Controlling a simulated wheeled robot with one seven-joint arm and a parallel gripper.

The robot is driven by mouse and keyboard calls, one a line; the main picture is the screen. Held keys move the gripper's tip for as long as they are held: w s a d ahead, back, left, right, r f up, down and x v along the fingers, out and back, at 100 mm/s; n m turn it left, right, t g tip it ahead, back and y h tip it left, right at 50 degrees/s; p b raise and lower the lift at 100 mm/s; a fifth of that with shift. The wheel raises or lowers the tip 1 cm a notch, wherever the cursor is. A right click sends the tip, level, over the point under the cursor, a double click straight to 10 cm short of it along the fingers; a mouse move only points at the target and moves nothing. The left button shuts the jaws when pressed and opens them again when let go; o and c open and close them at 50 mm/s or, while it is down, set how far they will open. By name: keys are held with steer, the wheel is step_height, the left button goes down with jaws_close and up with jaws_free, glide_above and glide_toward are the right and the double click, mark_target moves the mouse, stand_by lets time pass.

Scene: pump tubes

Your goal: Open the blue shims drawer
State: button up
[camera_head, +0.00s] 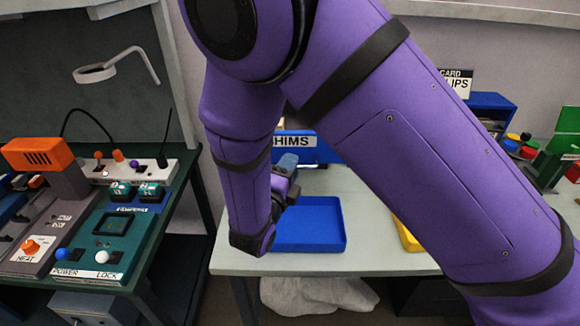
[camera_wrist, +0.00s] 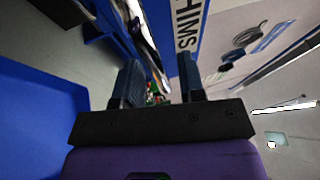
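The blue shims drawer unit (camera_head: 297,147) stands at the back of the pale table, mostly hidden behind my arm. Its white SHIMS label also shows in the wrist view (camera_wrist: 187,22). A shiny metal handle (camera_wrist: 148,42) runs along the blue front in the wrist view. My gripper (camera_wrist: 160,82) is close to this front, its two dark fingers spread apart, one on each side of the handle's near end. I see no contact between fingers and handle. In the head view, my gripper (camera_head: 287,178) is partly hidden by my wrist. How far the drawer stands out cannot be told.
A shallow blue tray (camera_head: 335,242) lies on the table (camera_head: 370,190) just in front of the unit, below my wrist. A yellow tray (camera_head: 407,238) is partly hidden by my arm. A teal control box (camera_head: 113,240) stands on the left bench. Colored parts (camera_head: 512,143) lie far right.

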steer(key=v, duration=1)
steer(key=shift+s, duration=0.15)
steer(key=d+r+m+g+h, duration=0.1)
steer(key=d+r+m+g, duration=0.65)
steer(key=d+m, duration=0.5)
steer(key=d+r+m+g+h, duration=0.2)
steer(key=d+r+m+g, duration=0.6)
steer(key=d+m, duration=0.45)
steer(key=s+d+r+m+t+y, duration=0.1)
steer(key=s+d+r+m+y, duration=0.3)
steer(key=s+m, duration=0.3)
steer(key=s+d+r+m+t+y, duration=0.1)
steer(key=s+d+r+m+y, duration=0.3)
steer(key=m, duration=1.2)
step_height(320, 180, up, 2)
steer(key=s+y, duration=0.3)
steer(key=shift+d+r+t, duration=0.2)
steer(key=shift+d+t, duration=0.05)
steer(key=shift+t, duration=0.1)
